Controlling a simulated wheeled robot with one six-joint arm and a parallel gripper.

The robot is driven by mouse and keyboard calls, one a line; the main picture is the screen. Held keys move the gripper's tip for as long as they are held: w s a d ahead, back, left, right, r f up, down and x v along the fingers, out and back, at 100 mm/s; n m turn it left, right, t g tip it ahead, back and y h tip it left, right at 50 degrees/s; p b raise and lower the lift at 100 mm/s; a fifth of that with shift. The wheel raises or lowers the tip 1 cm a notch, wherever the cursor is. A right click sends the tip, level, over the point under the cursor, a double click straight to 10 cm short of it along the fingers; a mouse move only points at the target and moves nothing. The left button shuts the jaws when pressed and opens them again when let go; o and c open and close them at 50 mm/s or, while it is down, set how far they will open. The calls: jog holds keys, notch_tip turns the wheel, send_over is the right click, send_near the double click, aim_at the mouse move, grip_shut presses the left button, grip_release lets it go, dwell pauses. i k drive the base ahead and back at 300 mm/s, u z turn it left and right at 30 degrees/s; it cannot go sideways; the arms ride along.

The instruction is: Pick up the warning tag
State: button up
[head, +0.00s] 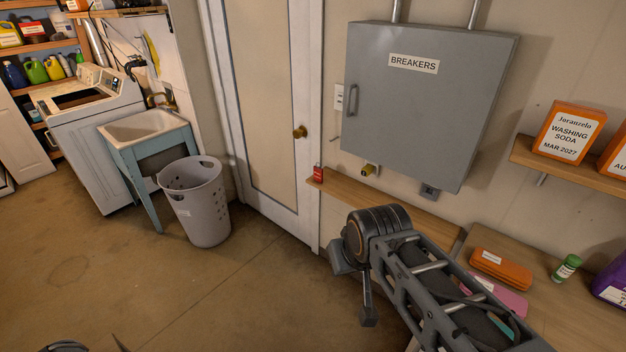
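I cannot make out a thing that is clearly the warning tag. A small red object (318,173) stands at the left end of the narrow wooden ledge (392,206) below the grey breaker box. It is too small to tell whether it is a tag or a padlock. My arm (430,275) reaches in from the lower right, with its joint in front of the ledge and apart from the red object. I cannot make out my gripper's fingers.
The grey breaker box (425,100) is shut. A bench (590,310) at the right holds an orange case (501,268), a pink item and a green-capped bottle (566,268). A laundry basket (196,202) stands before the sink (143,126). The floor at the left is mostly clear.

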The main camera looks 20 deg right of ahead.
aim_at(318, 171)
jog(key=u, duration=0.9)
jog(key=i, duration=3.2)
jog(key=z, duration=2.45)
